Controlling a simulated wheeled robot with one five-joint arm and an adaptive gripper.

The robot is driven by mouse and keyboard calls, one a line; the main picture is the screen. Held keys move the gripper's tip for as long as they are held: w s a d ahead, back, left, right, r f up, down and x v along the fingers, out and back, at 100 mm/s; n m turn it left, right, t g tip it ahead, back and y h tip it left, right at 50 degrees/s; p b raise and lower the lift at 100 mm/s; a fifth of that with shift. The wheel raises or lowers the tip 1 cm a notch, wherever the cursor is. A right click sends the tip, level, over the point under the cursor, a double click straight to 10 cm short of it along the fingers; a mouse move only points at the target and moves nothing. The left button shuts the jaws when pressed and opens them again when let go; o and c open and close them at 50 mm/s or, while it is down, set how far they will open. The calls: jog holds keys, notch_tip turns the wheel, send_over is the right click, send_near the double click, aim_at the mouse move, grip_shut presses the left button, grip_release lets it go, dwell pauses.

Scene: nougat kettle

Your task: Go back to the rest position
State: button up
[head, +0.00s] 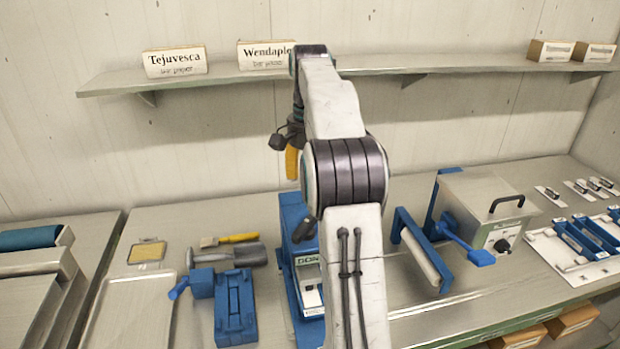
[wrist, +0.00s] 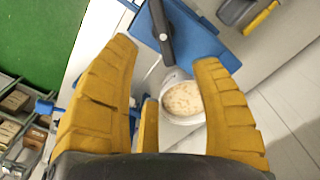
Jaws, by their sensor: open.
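My gripper (head: 292,162) is raised in the head view, in front of the back wall and below the shelf. Only part of its yellow fingers shows beside my arm. In the wrist view my gripper (wrist: 166,58) is open, its yellow fingers spread apart. A white round vessel with pale, grainy contents (wrist: 182,98) shows in the gap between the fingers, beyond them and beside a blue machine. I see nothing held. The blue machine (head: 308,268) stands on the bench in the head view, partly hidden behind my arm.
A shelf (head: 440,62) with labelled boxes (head: 176,61) runs along the wall. On the bench are a tray (head: 130,312), a blue clamp-like device (head: 234,308), a blue-framed roller (head: 424,250) and a grey box with a handle (head: 484,208). Cardboard boxes (head: 572,320) sit below.

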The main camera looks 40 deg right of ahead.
dwell(0.4)
jog(key=s+a+n+t+b, duration=0.2)
jog(key=s+a+n, duration=0.5)
jog(key=a, duration=0.7)
jog(key=s+a+f+n+t, duration=0.1)
jog(key=s+a+f+n, duration=0.2)
jog(key=s, duration=0.4)
jog(key=s+a+f+n+t+b, duration=0.1)
jog(key=s+a+f+n, duration=0.2)
jog(key=s+a+f, duration=0.2)
notch_tip(320, 180, down, 3)
jog(key=shift+s+a+r+t, duration=0.15)
jog(key=shift+s+t, duration=0.25)
jog(key=shift+s, duration=0.8)
